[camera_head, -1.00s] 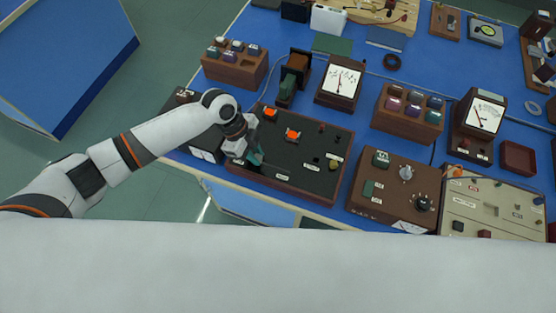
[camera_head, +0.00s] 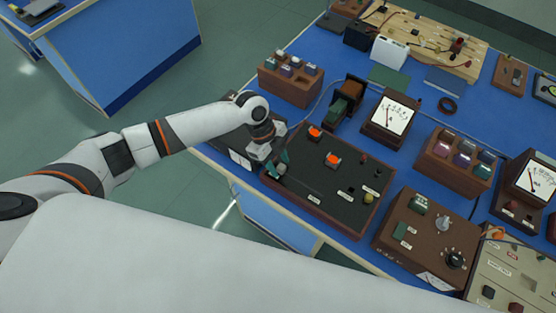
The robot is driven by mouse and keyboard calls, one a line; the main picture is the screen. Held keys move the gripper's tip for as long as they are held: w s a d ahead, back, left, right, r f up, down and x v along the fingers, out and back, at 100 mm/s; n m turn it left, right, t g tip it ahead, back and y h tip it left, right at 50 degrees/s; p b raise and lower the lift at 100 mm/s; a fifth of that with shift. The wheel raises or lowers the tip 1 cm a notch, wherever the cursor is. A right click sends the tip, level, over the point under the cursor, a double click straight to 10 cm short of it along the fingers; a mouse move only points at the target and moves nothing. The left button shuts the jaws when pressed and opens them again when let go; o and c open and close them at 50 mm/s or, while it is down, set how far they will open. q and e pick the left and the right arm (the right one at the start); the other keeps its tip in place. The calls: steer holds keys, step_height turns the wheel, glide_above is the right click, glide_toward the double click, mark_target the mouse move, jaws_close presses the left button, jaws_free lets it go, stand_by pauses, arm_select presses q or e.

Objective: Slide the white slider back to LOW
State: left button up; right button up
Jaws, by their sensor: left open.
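The dark-topped control box (camera_head: 325,187) with a brown wooden rim lies on the blue bench. It bears two orange buttons (camera_head: 333,159), small knobs and pale labels. My left gripper (camera_head: 278,170) points down at the left end of this box, low over its top. Its dark green fingers are open. I cannot tell whether they touch anything. I cannot make out the white slider or its LOW mark; the gripper covers part of the box's left end. My right gripper is not in view.
A brown box with a pale knob (camera_head: 407,232) stands right of the control box. A dial meter (camera_head: 391,119) and a block of coloured pieces (camera_head: 291,80) stand behind. Another dark box (camera_head: 236,146) is close on the left, under my arm. The bench's front edge is near.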

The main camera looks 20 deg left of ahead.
arm_select(q)
steer(key=b+v, duration=0.3)
steer(key=v, duration=0.9)
steer(key=shift+a, duration=0.15)
